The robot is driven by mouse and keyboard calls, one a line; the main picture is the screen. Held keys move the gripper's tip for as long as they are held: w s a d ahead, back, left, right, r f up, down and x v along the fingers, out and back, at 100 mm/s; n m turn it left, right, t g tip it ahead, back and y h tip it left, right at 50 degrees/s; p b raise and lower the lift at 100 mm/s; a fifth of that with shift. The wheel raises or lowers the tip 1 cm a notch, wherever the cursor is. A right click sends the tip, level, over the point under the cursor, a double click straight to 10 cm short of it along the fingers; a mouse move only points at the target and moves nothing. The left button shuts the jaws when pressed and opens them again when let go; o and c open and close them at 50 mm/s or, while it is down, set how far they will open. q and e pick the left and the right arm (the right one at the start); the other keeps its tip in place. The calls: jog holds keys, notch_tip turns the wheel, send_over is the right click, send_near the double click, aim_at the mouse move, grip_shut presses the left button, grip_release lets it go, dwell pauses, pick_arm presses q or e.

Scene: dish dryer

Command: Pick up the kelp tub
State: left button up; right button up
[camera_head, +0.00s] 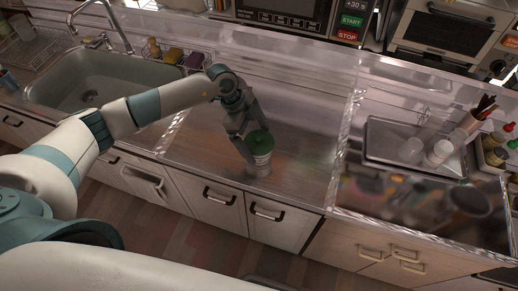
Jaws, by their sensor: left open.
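The kelp tub (261,152) is a small pale tub with a green lid. It stands upright on the counter (305,165), close to the front edge, in the middle of the view. My left gripper (252,143) reaches in from the left and points down at the tub. Its fingers are open and lie at the tub's upper left side and lid. I cannot tell whether they touch it. One finger is partly hidden by the tub. My right gripper is not in view.
A sink (95,80) with a faucet lies at the left. A clear panel (343,140) stands to the right of the tub. Beyond it are a metal tray (385,140) and a utensil holder (466,125). The counter around the tub is clear.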

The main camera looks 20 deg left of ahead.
aim_at(262, 148)
pick_arm(q)
jog(key=shift+s+d+f+p, duration=0.1)
jog(key=shift+d+f+p, duration=0.1)
jog(key=shift+d+p, duration=0.1)
jog(key=p+x, duration=0.1)
jog(key=x, duration=0.2)
jog(key=shift+d+r+p, duration=0.1)
jog(key=shift+d+p, duration=0.05)
jog(key=shift+p, duration=0.15)
jog(key=shift+d+f, duration=0.15)
jog(key=shift+f, duration=0.45)
jog(key=c, duration=1.2)
